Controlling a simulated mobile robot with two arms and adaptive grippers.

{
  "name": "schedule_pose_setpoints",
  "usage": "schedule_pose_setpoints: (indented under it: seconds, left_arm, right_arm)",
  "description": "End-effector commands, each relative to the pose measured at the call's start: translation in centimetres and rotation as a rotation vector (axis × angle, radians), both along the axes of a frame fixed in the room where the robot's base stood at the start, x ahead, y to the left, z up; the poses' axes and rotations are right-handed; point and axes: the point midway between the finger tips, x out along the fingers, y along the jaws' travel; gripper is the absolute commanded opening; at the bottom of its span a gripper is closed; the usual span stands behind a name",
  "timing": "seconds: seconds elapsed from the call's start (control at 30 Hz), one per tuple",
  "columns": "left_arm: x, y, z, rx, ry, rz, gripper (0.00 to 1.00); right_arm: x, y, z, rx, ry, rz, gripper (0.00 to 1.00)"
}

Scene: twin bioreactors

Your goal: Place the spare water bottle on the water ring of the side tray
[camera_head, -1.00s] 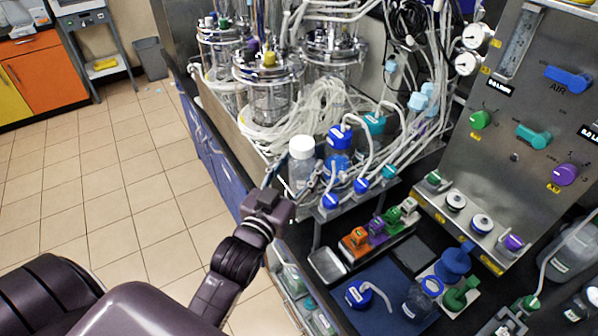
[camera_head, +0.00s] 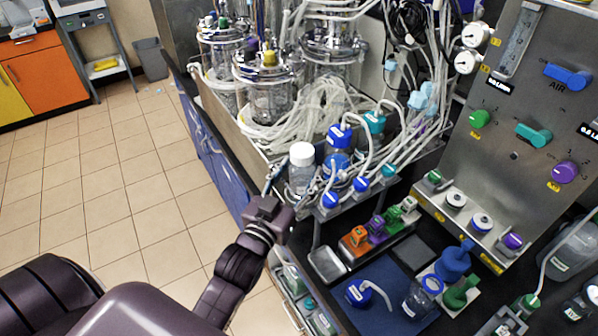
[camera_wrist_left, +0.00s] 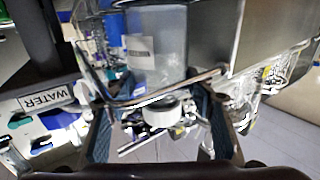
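The spare water bottle (camera_head: 300,178) is clear with a white cap and stands upright at the left end of the side tray, beside the blue-capped bottle (camera_head: 338,147). My left gripper (camera_head: 290,182) has a finger on each side of it and appears shut on it. The left wrist view shows the bottle body (camera_wrist_left: 155,48), its white cap and both fingers (camera_wrist_left: 155,115). A thin metal bar (camera_wrist_left: 145,101) crosses in front of it there; I cannot tell whether the bottle rests in the ring. A "WATER" label (camera_wrist_left: 45,100) shows at left. My right gripper is not seen.
Blue-capped and teal-capped bottles with white tubes crowd the tray's right side. Glass bioreactor vessels (camera_head: 268,85) stand behind. A small metal tray (camera_head: 328,264) and a blue mat (camera_head: 385,308) lie on the bench below. Floor (camera_head: 100,190) is free at left.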

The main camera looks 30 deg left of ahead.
Motion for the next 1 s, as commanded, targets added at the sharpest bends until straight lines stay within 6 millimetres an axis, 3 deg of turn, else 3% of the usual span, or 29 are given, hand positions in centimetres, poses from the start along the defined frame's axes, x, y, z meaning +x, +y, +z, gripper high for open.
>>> schedule_pose_setpoints:
  seconds: [0.03, 0.13, 0.37, 0.8, 1.0]
  left_arm:
    - [-0.2, 0.0, -1.7, -0.009, 0.037, 0.001, 0.55]
    - [-0.3, 0.0, -1.8, -0.01, 0.038, 0.001, 0.66]
    - [-0.3, -0.1, -0.3, -0.011, 0.035, 0.0, 0.66]
    - [-8.1, -0.5, -0.6, -0.007, 0.036, 0.001, 0.66]
    - [-10.7, -0.6, -0.2, -0.008, 0.028, 0.001, 0.66]
  right_arm:
    - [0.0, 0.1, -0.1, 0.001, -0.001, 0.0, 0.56]
    - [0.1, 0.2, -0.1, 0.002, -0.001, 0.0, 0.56]
    - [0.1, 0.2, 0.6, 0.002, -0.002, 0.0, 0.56]
    - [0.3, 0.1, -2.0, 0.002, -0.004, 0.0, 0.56]
    - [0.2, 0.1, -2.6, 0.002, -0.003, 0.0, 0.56]
